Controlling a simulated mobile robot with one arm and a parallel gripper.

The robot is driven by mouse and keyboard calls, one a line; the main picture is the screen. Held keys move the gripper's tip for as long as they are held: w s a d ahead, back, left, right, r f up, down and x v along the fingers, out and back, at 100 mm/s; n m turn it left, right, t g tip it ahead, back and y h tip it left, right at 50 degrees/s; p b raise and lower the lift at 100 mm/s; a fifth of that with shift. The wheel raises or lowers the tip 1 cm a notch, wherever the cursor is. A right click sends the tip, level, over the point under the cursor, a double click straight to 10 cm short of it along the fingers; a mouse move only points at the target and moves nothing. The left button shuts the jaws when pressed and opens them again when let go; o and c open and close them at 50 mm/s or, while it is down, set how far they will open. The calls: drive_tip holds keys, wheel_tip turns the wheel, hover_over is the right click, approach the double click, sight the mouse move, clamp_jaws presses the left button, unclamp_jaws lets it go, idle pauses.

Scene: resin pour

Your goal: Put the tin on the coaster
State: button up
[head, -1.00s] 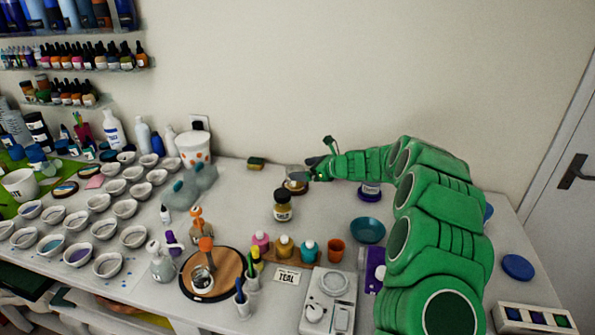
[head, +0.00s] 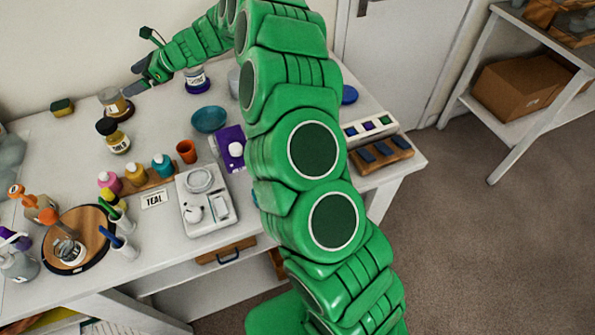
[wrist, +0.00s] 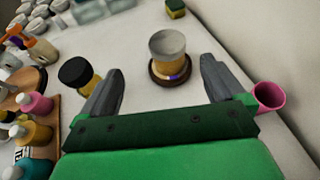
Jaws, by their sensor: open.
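The tin (head: 113,99), with a pale grey lid and tan side, stands upright on the round dark brown coaster (head: 126,116) near the wall. In the wrist view the tin (wrist: 168,58) sits within the rim of the coaster (wrist: 163,83), which shows around its base. My gripper (head: 141,80) is just right of the tin in the head view. In the wrist view my gripper (wrist: 162,78) is open, its fingers spread on either side with the tin beyond and between them. No finger appears to touch the tin.
A dark-capped yellow bottle (head: 116,138) stands close to the coaster. A pink cup (wrist: 269,97) is beside the right finger. A sponge (head: 62,107) lies by the wall. A teal bowl (head: 209,119) and a scale (head: 205,205) are nearer the front.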

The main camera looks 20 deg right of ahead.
drive_tip(key=s+d+r+n+g+h, duration=0.15)
drive_tip(key=s+r+n, duration=0.25)
drive_tip(key=s, duration=0.5)
drive_tip(key=s+d+r+n+g+h, duration=0.1)
drive_tip(key=s+r+n+g, duration=0.2)
drive_tip(key=s, duration=0.6)
drive_tip(key=s+d+r+n+h, duration=0.1)
drive_tip(key=s+r+n, duration=0.35)
drive_tip(key=s, duration=0.45)
drive_tip(key=s+d+f+n+h, duration=0.1)
drive_tip(key=s+d+n+h, duration=0.2)
drive_tip(key=s+d, duration=0.5)
drive_tip(key=s+d+f+n+g+h, duration=0.1)
drive_tip(key=s+d+n+h, duration=0.2)
drive_tip(key=s+d, duration=0.5)
drive_tip(key=s+d+f+n+h, duration=0.1)
drive_tip(key=s+d+n+h, duration=0.2)
drive_tip(key=s+d, duration=0.5)
drive_tip(key=s, duration=0.7)
drive_tip(key=shift+s+f, duration=0.3)
drive_tip(key=shift+f, duration=0.1)
